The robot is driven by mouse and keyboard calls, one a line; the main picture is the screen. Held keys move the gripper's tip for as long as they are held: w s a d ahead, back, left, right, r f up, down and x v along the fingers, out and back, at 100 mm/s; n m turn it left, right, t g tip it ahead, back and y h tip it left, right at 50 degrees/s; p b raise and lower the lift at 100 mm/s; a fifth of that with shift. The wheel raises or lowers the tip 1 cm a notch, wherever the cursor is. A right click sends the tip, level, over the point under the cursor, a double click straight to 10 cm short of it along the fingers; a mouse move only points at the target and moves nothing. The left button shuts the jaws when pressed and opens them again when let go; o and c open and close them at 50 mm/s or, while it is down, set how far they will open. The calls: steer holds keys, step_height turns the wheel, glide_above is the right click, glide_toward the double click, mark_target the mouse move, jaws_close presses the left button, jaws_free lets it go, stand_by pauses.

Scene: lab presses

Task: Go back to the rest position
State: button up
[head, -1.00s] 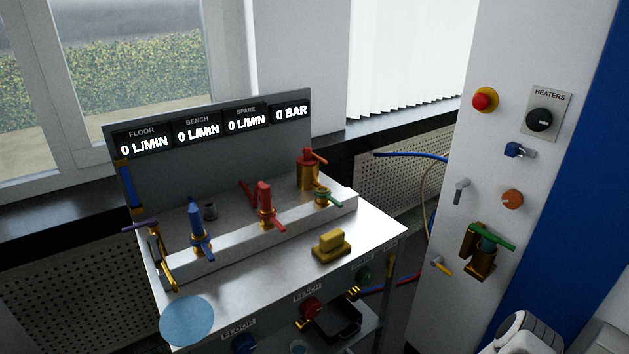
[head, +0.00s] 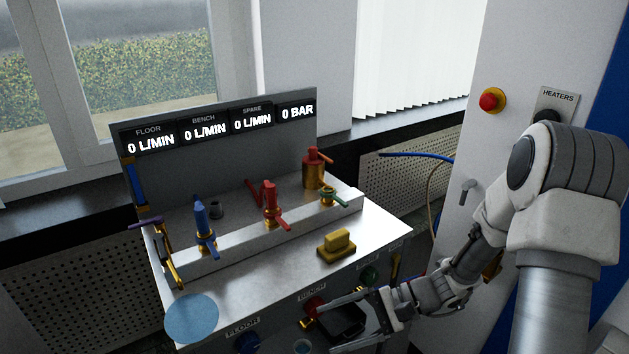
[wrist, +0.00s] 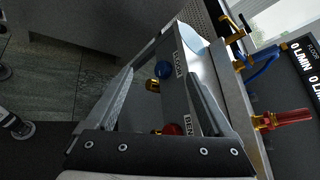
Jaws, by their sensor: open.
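My gripper (head: 338,326) is open and empty in front of the bench, low at its front right side, near the red knob (head: 314,306) under the BENCH label. Nothing is held.
The metal bench (head: 385,226) carries a blue valve (head: 204,226), a red valve (head: 271,207), a yellow block (head: 337,246) and a blue disc (head: 191,317). The red button (head: 492,101) is on the panel. The displays read zero.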

steer(key=s+d+r+n+t+h, duration=0.3)
steer(key=s+d+r+n+h, duration=0.3)
steer(key=r, duration=0.5)
steer(key=s+d+r+n+t+h, duration=0.35)
steer(key=s+r+h, duration=0.35)
steer(key=r, duration=0.3)
step_height(320, 180, up, 15)
steer(key=p, duration=1.5)
